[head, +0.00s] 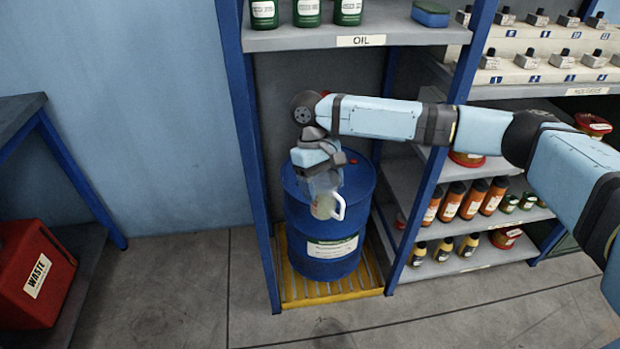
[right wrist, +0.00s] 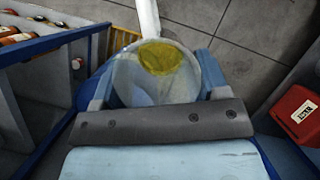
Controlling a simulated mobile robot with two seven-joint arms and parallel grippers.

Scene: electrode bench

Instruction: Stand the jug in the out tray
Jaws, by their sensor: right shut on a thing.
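The jug (head: 325,207) is pale and see-through with a white handle on its right side in the head view. In the right wrist view the jug (right wrist: 142,88) shows its round mouth, yellow liquid inside and the white handle pointing away. My right gripper (head: 323,184) is shut on the jug, with a finger on each side of it. The jug is about upright and shows against the front of the blue drum (head: 325,243); I cannot tell its exact distance from the drum. No tray marked out can be made out. My left gripper is not in view.
The drum stands on a yellow slatted tray (head: 300,290) under the OIL shelf (head: 330,40), between blue posts (head: 250,150). Shelves with bottles (head: 472,198) are at the right. A red WASTE box (head: 35,275) sits at the left. The floor in front is clear.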

